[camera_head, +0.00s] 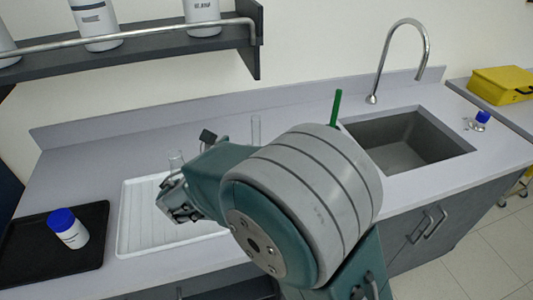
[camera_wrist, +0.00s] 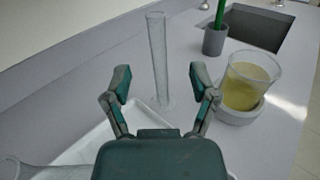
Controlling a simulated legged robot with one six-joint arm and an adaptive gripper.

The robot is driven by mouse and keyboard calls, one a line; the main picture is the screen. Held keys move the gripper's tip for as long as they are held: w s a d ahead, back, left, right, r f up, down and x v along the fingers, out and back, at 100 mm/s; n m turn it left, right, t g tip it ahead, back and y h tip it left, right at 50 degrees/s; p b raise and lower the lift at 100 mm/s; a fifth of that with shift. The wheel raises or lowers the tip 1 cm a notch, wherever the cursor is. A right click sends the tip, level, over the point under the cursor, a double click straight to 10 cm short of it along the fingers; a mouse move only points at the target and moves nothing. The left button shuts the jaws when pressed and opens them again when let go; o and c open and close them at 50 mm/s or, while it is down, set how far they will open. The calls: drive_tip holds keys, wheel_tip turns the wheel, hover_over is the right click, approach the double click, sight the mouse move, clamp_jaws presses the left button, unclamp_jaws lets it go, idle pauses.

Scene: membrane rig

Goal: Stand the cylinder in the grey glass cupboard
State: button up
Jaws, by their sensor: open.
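A tall clear glass cylinder (camera_wrist: 158,60) stands upright on the counter in the wrist view, its foot resting beside the white tray. In the head view it shows as a thin upright glass (camera_head: 255,130) behind my arm. My gripper (camera_wrist: 161,88) is open and empty. The cylinder appears between its fingers in the wrist view but looks to stand beyond them, untouched. In the head view my gripper (camera_head: 178,204) hangs over the white drying tray. I cannot make out a grey glass cupboard in either view.
A beaker of yellow liquid (camera_wrist: 250,78) stands on a round base right of the cylinder. A grey cup (camera_wrist: 214,40) holds a green stick. The white tray (camera_head: 128,235) and black tray (camera_head: 95,225) with a blue-capped bottle (camera_head: 68,228) lie left. The sink (camera_head: 410,140) is right.

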sight(253, 124)
drive_tip(key=shift+n, duration=0.3)
drive_tip(key=x, duration=1)
drive_tip(key=shift+w+r, duration=0.2)
drive_tip(key=shift+w, duration=0.2)
drive_tip(key=shift+a, duration=0.1)
clamp_jaws()
